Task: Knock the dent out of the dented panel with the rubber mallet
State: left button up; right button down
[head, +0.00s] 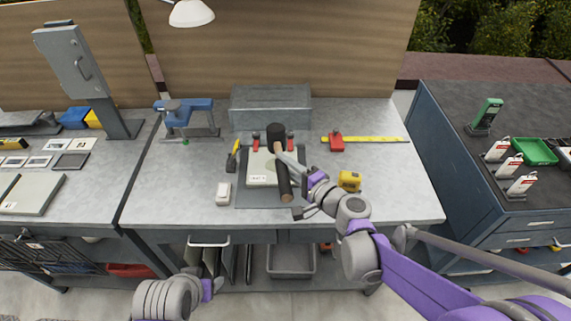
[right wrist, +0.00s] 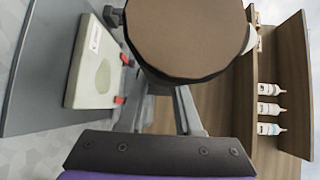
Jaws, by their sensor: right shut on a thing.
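The rubber mallet (head: 276,131) has a black head and a long dark handle. My right gripper (head: 283,158) is shut on its handle, over the panel and mat on the bench. A large round dark part of the mallet (right wrist: 185,35) with a brown face fills the top of the right wrist view. The pale dented panel (head: 260,170) lies on a dark mat, partly hidden by the mallet. The right wrist view shows the panel (right wrist: 84,75) with a greenish oval patch, apart from the mallet. My left gripper (head: 212,287) is low, before the bench; its fingers are unclear.
Red clamps (head: 256,139) stand at the panel's far edge. A white block (head: 223,194), a yellow tape measure (head: 349,181) and a red item with a yellow strip (head: 336,142) lie around it. A grey box (head: 270,106) stands behind. The bench's right front is clear.

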notch_tip(320, 180, down, 7)
jog(key=b, duration=0.6)
jog(key=shift+f, duration=0.15)
jog(key=shift+s+r, duration=0.1)
jog(key=shift+r, duration=0.15)
jog(key=shift+w+r+p, duration=0.2)
jog(key=shift+r+p, duration=0.1)
jog(key=shift+p, duration=0.25)
notch_tip(320, 180, up, 5)
jog(key=p, duration=0.3)
jog(key=shift+f+p, duration=0.1)
jog(key=shift+p, duration=0.2)
jog(key=shift+r, duration=0.25)
